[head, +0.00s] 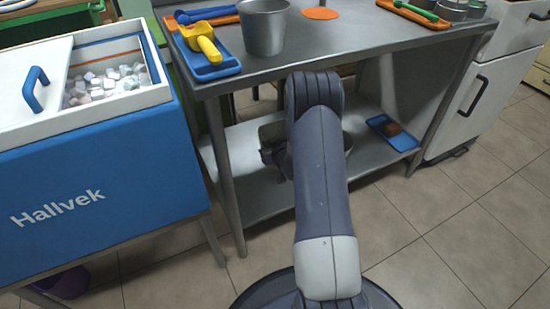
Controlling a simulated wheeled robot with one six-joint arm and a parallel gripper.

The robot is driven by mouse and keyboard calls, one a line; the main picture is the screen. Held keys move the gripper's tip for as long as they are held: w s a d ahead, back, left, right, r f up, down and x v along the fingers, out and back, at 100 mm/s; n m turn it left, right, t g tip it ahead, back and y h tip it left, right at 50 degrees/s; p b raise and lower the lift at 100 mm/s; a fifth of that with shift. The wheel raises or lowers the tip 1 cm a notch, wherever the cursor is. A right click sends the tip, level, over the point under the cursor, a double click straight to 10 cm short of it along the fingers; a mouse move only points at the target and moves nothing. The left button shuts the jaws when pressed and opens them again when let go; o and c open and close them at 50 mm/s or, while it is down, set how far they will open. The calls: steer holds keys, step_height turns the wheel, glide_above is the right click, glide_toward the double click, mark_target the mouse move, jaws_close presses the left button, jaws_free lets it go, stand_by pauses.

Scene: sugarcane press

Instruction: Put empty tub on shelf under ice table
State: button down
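The steel table (345,42) has a lower shelf (255,200) close to the floor. My arm reaches in under the tabletop, over this shelf. Only a dark part of my gripper (273,158) shows to the left of the arm; its fingertips are hidden, so I cannot tell if it is open or holds anything. A greyish container (270,131) shows partly beside the gripper, and a rounded rim shows right of the arm. I cannot tell whether these belong to one tub, whether it is empty, or whether it rests on the shelf.
A blue ice chest (95,180) with ice stands left. A metal bucket (263,27) and a blue tray (208,62) with a yellow tool are on the tabletop. A small blue tray (393,134) lies on the shelf's right. A white cabinet (485,100) stands right. Floor in front right is clear.

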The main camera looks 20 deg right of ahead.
step_height(320, 180, down, 6)
steer(key=b, duration=0.2)
steer(key=shift+f, duration=0.1)
steer(key=c, duration=2.1)
jaws_free()
steer(key=shift+f, duration=0.15)
steer(key=o, duration=0.5)
steer(key=shift+c, duration=0.2)
